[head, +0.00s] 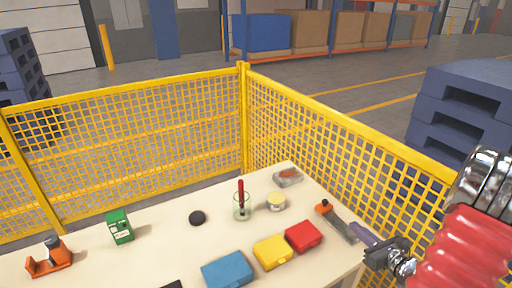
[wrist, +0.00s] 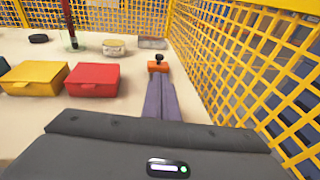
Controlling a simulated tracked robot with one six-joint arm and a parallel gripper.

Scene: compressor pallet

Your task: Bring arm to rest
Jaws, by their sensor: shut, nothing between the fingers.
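My gripper (head: 355,229) is at the right edge of the table in the head view, with my arm coming in from the right. In the wrist view its purple-grey fingers (wrist: 159,84) lie together with nothing between them. Just beyond the fingertips is an orange tool with a black knob (wrist: 158,66). In the head view this orange tool (head: 323,209) has a long grey part running towards my gripper. I cannot tell the height of the fingertips above it. The fingers hide part of the tool in the wrist view.
The table (head: 165,250) carries a red case (head: 304,237), a yellow case (head: 272,252), a blue case (head: 228,270), a glass with a red-handled item (head: 241,210), a tin (head: 275,202) and a green box (head: 119,227). Yellow mesh fence (head: 340,150) stands close beside my arm.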

